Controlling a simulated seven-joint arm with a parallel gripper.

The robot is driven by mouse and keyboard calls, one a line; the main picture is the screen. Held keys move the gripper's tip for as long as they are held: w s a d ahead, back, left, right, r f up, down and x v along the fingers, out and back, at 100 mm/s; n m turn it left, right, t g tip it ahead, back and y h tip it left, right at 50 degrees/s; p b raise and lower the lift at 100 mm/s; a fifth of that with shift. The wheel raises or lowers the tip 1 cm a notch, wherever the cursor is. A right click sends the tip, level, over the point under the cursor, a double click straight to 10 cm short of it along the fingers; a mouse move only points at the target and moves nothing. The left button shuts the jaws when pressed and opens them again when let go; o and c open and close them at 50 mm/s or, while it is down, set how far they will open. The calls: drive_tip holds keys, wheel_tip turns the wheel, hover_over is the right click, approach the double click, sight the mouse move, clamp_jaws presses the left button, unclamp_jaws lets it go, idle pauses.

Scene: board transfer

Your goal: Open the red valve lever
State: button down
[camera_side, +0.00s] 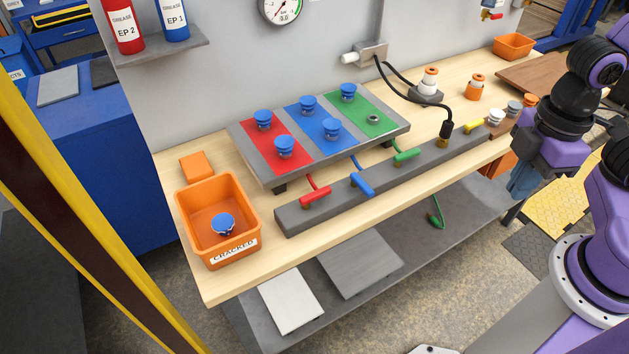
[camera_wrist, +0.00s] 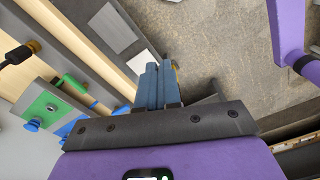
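The red valve lever (camera_side: 314,196) sits near the left end of a long grey valve bar (camera_side: 290,222), and its handle lies roughly along the bar. A red hose runs from it toward the red panel (camera_side: 275,150). I cannot make out the red lever in the wrist view. My gripper (camera_side: 524,184) hangs at the right, off the table's front edge and well away from the red lever. In the wrist view, its two blue fingers (camera_wrist: 157,84) lie close together with nothing visible between them.
A blue lever (camera_side: 362,184) points across the bar; green (camera_side: 406,155) and yellow (camera_side: 474,125) levers lie along it. Blue knobs stand on the panel board behind. An orange bin (camera_side: 190,225) at left holds a blue knob. A black cable (camera_side: 446,128) plugs in between green and yellow.

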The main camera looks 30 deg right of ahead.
drive_tip(key=w+a+n+g, duration=0.2)
drive_tip(key=w+a+n, duration=0.65)
drive_tip(key=w, duration=0.35)
drive_tip(key=w+a+n+g, duration=0.1)
drive_tip(key=w+a+n, duration=0.8)
drive_tip(key=w, duration=0.4)
drive_tip(key=n+g, duration=0.1)
drive_tip(key=n, duration=0.4)
approach(316, 195)
drive_tip(key=shift+w+d+r, duration=0.3)
drive_tip(key=shift+w+r, duration=0.1)
drive_tip(key=shift+w, duration=0.25)
drive_tip(key=shift+w+d+r, duration=0.35)
drive_tip(key=shift+w+r, duration=0.05)
drive_tip(key=shift+w, duration=0.3)
drive_tip(key=shift+w+d+r, duration=0.3)
drive_tip(key=shift+w+r, duration=0.1)
drive_tip(key=shift+w, duration=0.25)
drive_tip(key=shift+f, duration=0.1)
drive_tip(key=x, duration=0.9)
drive_tip(key=shift+s+d+f, duration=0.1)
drive_tip(key=shift+s+f, duration=0.2)
